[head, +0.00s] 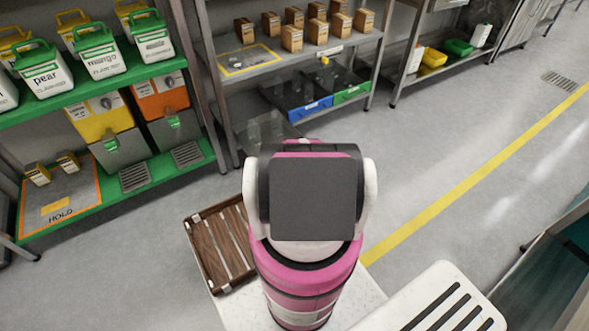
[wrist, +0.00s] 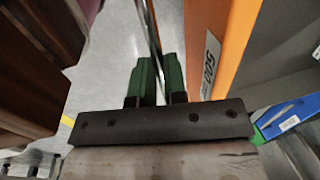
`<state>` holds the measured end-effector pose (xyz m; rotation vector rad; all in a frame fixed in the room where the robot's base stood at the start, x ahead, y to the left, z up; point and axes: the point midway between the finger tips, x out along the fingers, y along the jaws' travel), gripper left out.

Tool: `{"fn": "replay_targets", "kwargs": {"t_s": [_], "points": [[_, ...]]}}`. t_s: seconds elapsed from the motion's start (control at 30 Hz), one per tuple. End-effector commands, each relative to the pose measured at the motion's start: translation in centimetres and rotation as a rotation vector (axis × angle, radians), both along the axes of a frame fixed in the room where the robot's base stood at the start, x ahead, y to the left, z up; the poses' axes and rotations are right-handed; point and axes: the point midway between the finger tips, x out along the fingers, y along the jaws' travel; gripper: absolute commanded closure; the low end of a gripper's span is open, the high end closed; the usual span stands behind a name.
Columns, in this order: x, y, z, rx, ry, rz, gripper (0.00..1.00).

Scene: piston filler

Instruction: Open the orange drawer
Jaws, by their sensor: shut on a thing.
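The orange drawer front (wrist: 225,40) stands close on the right in the wrist view, with a white label on its face. My gripper (wrist: 159,72) shows in the wrist view, its two green fingers shut on a thin metal bar (wrist: 150,30) beside the orange face. The bar looks like the drawer's handle, but where it joins the front is not clear. In the head view my own arm hides the gripper and the place it holds.
A blue drawer (head: 310,108) and a green drawer (head: 351,92) sit on the lower shelf behind my arm. The blue drawer also shows in the wrist view (wrist: 287,116). A brown slatted crate (head: 222,250) is left of my arm. Floor is open to the right.

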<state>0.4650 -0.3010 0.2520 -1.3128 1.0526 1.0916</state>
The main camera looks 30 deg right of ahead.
Motion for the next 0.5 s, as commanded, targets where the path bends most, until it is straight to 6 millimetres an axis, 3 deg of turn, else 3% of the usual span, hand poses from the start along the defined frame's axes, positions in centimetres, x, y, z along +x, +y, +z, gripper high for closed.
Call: {"fn": "replay_targets", "kwargs": {"t_s": [0.07,0.1,0.17,0.5], "points": [[0.09,-0.15,0.01,-0.005,-0.003,0.001,1.00],[0.09,-0.14,0.01,-0.005,-0.002,0.001,0.78],[0.08,-0.12,0.01,-0.004,-0.002,0.000,0.62],[-0.05,0.01,0.35,-0.001,-0.001,0.000,0.62]]}}
